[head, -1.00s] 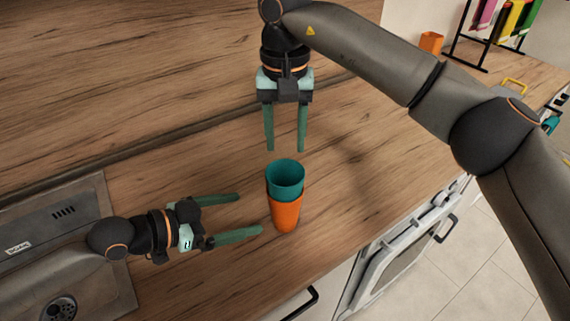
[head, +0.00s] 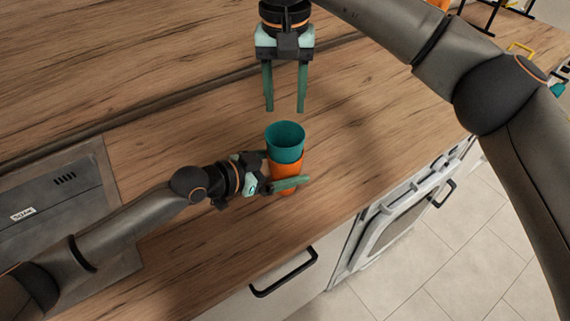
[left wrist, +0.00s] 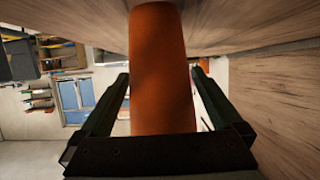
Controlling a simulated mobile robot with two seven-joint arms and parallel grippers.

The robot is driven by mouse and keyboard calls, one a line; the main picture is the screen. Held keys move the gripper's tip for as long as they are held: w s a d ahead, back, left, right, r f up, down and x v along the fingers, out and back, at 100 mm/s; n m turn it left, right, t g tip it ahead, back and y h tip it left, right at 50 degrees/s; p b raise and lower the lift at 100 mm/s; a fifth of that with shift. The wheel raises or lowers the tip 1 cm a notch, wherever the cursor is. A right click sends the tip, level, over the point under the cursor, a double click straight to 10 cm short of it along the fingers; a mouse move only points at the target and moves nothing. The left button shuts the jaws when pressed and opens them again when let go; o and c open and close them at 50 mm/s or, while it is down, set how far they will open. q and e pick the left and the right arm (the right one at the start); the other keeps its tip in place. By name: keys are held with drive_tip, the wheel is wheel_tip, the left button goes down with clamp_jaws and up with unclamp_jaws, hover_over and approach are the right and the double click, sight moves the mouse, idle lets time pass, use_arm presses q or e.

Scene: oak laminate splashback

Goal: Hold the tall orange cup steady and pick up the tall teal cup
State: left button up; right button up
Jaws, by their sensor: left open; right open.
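The tall teal cup (head: 286,139) sits nested in the tall orange cup (head: 283,174), its upper part showing above the orange rim. The stack stands upright on the counter. My left gripper (head: 280,170) is open, with its fingers on either side of the orange cup. In the left wrist view the orange cup (left wrist: 162,70) fills the space between the two fingers (left wrist: 160,95), and a gap shows on at least the left side. My right gripper (head: 286,108) is open and empty, pointing down above and just behind the teal cup.
The wooden counter (head: 390,140) is clear right of the cups.

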use_arm(q)
drive_tip(key=c, duration=1.2)
drive_tip(key=shift+o, duration=0.2)
